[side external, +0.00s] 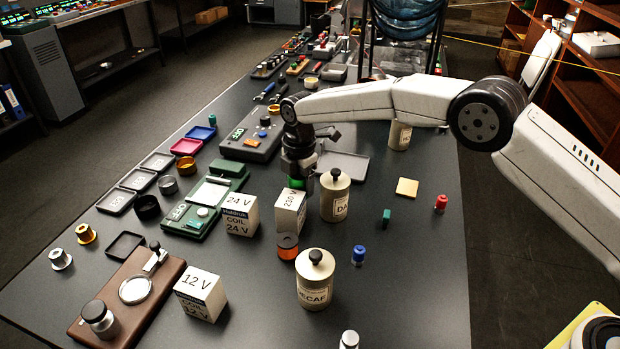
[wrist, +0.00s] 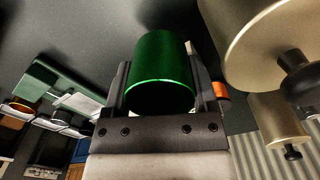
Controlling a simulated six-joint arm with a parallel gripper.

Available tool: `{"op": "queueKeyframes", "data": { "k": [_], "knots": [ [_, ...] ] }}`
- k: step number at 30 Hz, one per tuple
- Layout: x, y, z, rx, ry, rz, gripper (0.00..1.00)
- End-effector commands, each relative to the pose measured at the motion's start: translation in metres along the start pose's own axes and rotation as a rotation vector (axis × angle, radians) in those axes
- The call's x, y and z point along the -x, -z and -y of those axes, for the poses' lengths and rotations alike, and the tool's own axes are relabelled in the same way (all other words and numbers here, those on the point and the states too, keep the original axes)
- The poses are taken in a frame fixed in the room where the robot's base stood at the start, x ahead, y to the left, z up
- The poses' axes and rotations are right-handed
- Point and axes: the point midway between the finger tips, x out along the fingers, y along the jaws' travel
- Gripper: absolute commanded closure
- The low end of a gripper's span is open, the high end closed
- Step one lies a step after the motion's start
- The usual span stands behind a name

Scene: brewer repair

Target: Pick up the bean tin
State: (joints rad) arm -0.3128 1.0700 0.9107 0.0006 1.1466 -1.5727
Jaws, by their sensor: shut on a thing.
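Several cream tins with black knobs stand on the table. One tin, its label partly reading "DA" (side external: 335,203), is just right of my gripper. The "DECAF" tin (side external: 314,286) is nearer the front. A third tin (side external: 399,136) stands behind my arm, its label too small to read. I cannot tell which is the bean tin. My gripper (side external: 298,178) is shut on a green cylinder (wrist: 160,75), not on a tin. The cylinder shows as a green patch (side external: 297,184) in the side view, behind the "230 V" box. Large tins also show at right in the wrist view (wrist: 262,40).
White boxes marked "24 V" (side external: 240,214), "230 V" (side external: 290,212) and "12 V" (side external: 200,294) stand nearby. An orange-and-black spool (side external: 287,247) is beside the "230 V" box. A grey tray (side external: 343,165) lies behind.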

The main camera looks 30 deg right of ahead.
Motion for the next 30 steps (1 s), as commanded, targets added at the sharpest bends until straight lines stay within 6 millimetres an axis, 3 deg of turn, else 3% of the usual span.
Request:
{"op": "queueKeyframes", "data": {
  "k": [5, 15, 29, 30],
  "knots": [
    [-0.005, 0.0, 0.0, 0.0, 0.001, 0.0, 0.85],
    [-0.036, 0.0, 0.001, 0.0, 0.0, 0.0, 0.85],
    [-0.04, 0.0, 0.001, 0.0, 0.0, 0.0, 0.85],
    [-0.04, 0.0, 0.001, 0.0, 0.0, 0.0, 0.13]
  ]
}}
